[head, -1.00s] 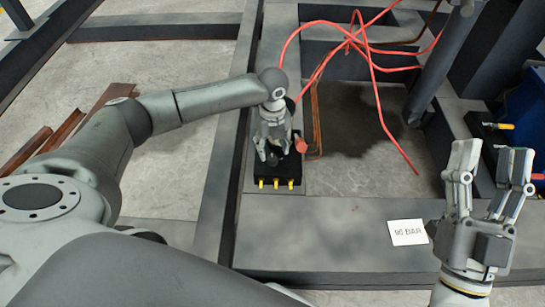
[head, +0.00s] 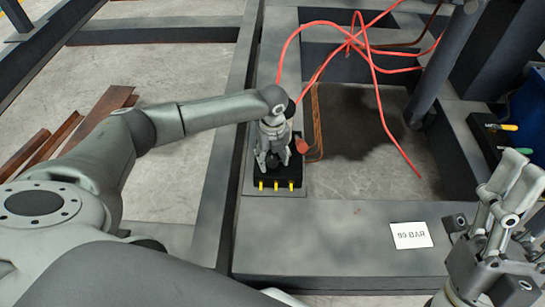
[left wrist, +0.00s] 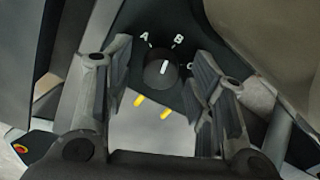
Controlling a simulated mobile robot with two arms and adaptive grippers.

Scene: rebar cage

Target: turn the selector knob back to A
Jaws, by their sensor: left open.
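The selector knob (left wrist: 160,72) is round and black with a white pointer line, on a dark panel with white letters A and B above it. My left gripper (head: 272,163) is over the black control box (head: 263,180). In the left wrist view its two fingers (left wrist: 157,82) stand open on either side of the knob, with gaps to it. In the head view the gripper largely hides the knob. My right gripper (head: 520,180) is at the right edge, away from the box; its fingers overlap, so its opening is unclear.
The box has a red knob (head: 302,146) on its right and several yellow pieces (head: 276,184) along its front. Orange-red cables (head: 372,75) loop behind it. A white printed card (head: 410,235) lies on the grey beam. Rusty bars (head: 95,125) lie at left.

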